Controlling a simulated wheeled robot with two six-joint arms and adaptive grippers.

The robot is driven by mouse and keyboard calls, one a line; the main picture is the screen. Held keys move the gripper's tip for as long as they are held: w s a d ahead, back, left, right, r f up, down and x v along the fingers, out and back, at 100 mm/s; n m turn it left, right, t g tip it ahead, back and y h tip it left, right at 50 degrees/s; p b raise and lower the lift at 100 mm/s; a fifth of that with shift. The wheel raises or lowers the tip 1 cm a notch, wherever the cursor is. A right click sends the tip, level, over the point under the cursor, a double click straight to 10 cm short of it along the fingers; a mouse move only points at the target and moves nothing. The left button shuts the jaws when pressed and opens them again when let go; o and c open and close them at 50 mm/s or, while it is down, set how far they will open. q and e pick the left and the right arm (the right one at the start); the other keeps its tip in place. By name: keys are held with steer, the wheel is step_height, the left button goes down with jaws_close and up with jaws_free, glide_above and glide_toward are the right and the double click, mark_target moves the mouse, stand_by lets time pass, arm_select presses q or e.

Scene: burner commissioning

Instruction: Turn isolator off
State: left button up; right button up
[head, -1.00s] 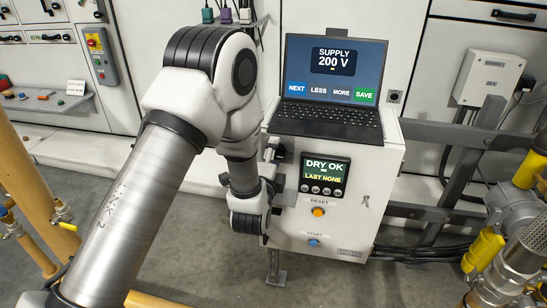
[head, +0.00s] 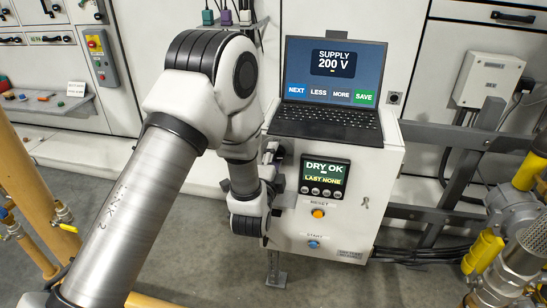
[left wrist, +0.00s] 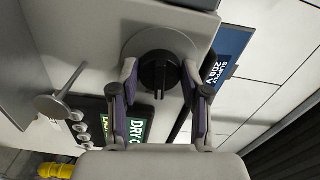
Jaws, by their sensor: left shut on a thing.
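A black rotary knob (left wrist: 158,72), which looks like the isolator handle, sits on a round grey plate (left wrist: 187,45) on a face of the white control cabinet (head: 340,225). In the left wrist view my left gripper (left wrist: 160,84) has one finger on each side of the knob and is shut on it. The knob's raised grip bar points toward the gripper palm. In the head view my left gripper (head: 271,152) is at the cabinet's left side, mostly behind my arm, and the knob is hidden there. My right gripper is not in view.
A laptop (head: 333,85) showing "SUPPLY 200 V" stands on the cabinet. A display (head: 324,178) reads "DRY OK, LAST NONE", above an orange reset button (head: 318,213) and a blue start button (head: 313,244). Yellow pipes (head: 32,195) stand at the left.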

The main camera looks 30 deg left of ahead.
arm_select(q)
steer(key=n, duration=0.4)
steer(key=shift+d+f+n, duration=0.1)
steer(key=shift+n, duration=3)
steer(key=shift+d+f+n, duration=0.1)
steer(key=shift+n, duration=3)
steer(key=o, duration=1.1)
steer(key=shift+w, duration=0.1)
steer(key=shift+o, duration=0.2)
